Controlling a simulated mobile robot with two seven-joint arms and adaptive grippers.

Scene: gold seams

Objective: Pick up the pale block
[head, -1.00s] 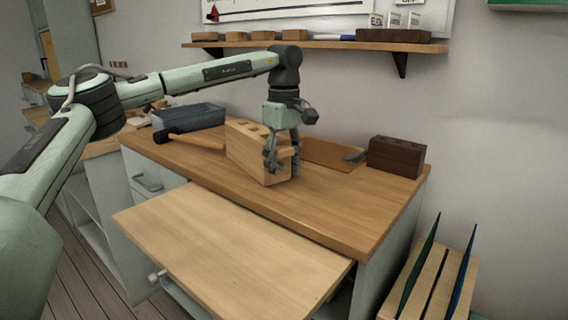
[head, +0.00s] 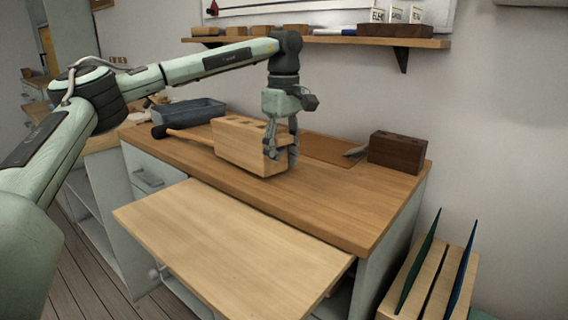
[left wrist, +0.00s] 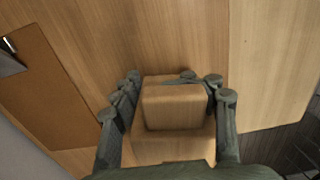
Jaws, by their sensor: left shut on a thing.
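The pale block (head: 238,146) is a long light wooden block with dark holes along its top. It is over the workbench top (head: 310,205), upright or nearly so. My left gripper (head: 283,150) reaches down from above and is shut on the block's right end. In the left wrist view the pale block (left wrist: 172,108) sits between the two sets of fingers (left wrist: 168,95), with its stepped end facing the camera. I cannot tell whether its underside is clear of the bench. My right gripper is not in view.
A mallet (head: 190,136) lies left of the block, beside a grey tray (head: 188,112). A dark brown block (head: 397,152) stands on the right. A pale pull-out board (head: 225,250) projects in front. A wall shelf (head: 330,42) runs behind the arm. The bench front is clear.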

